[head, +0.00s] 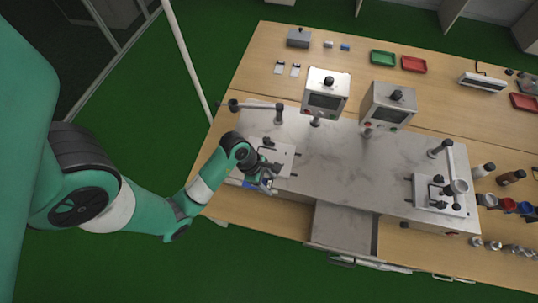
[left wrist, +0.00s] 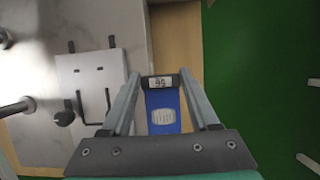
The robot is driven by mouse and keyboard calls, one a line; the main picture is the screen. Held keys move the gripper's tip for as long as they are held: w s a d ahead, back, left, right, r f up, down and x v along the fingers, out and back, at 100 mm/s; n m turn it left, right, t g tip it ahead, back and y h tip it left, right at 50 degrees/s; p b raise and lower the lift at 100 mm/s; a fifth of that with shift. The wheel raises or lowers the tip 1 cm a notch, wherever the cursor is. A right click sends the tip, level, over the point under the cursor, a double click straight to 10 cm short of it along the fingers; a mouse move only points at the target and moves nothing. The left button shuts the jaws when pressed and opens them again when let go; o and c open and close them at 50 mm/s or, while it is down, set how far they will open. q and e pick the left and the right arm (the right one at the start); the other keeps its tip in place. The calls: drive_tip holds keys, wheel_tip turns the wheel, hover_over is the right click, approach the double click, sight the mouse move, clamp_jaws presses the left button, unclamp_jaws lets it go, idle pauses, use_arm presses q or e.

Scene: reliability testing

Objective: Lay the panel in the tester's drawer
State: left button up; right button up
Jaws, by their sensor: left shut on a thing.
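My left gripper (head: 266,184) is over the front left edge of the marble-topped bench. In the left wrist view its fingers (left wrist: 160,84) are shut on a small blue panel (left wrist: 162,104) with a dark-framed display at its far end and a pale label. The panel is clear of the fixture plate. The tester's drawer (head: 340,226) is pulled out at the bench front, to the right of my left gripper, and looks empty. My right gripper is not in view.
A white fixture plate (head: 276,160) with dark clamps lies beside my left gripper; another fixture (head: 438,192) stands at the right. Two tester boxes (head: 325,92) (head: 388,106) stand behind. Green (head: 383,58) and red (head: 414,64) trays lie farther back. The marble middle is clear.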

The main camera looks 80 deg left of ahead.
sight(267, 184)
use_arm(q)
drive_tip(key=shift+f+b, duration=0.7)
drive_tip(key=shift+f, duration=0.95)
drive_tip(key=shift+s+d, duration=0.1)
drive_tip(key=shift+s, duration=0.05)
